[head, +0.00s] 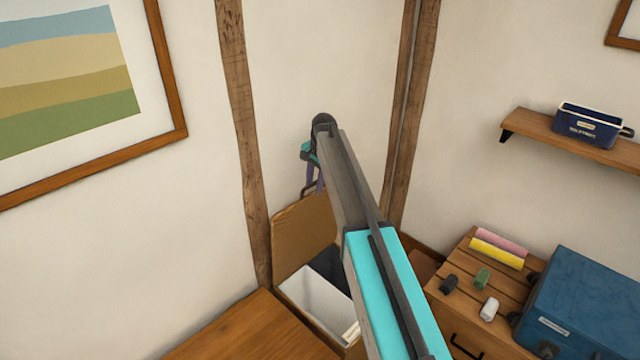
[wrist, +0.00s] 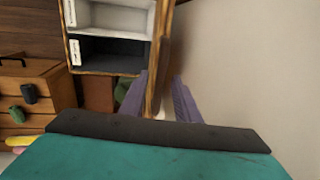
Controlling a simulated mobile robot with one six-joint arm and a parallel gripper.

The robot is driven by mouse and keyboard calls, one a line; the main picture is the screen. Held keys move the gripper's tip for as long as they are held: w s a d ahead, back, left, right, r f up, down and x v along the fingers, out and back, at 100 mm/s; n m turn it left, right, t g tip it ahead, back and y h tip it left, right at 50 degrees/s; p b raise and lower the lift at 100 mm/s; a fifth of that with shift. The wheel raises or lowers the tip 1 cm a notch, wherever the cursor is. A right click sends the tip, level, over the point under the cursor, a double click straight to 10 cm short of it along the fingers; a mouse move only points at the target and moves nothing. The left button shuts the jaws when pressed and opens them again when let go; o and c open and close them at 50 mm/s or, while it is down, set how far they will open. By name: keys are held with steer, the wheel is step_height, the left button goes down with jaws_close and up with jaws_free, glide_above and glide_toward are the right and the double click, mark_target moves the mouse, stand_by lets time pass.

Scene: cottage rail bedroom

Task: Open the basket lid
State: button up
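The basket (head: 335,327) stands in the corner, with a white compartment and a dark compartment showing inside. Its wooden lid (head: 303,238) is raised and stands upright at the back left of the basket. In the wrist view the basket (wrist: 110,74) is at the upper middle and the lid (wrist: 161,55) shows nearly edge-on to its right. My gripper (head: 316,184) is at the lid's top edge. In the wrist view my gripper's purple fingers (wrist: 160,98) are spread, one on each side of the lid's edge, with gaps visible. My arm hides part of the basket.
A wooden tabletop (head: 250,333) lies left of the basket. A slatted wooden cabinet (head: 456,305) at right holds a blue case (head: 590,300) and several small rolls. A wall shelf (head: 560,139) carries a blue box (head: 588,125). Walls close in behind the lid.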

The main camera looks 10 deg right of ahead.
steer(key=shift+s+r, duration=0.1)
steer(key=shift+r, duration=0.15)
step_height(320, 180, up, 13)
steer(key=s+d+b, duration=0.1)
steer(key=s+b, duration=0.1)
steer(key=b, duration=0.1)
steer(key=shift+d, duration=0.15)
stand_by(0.4)
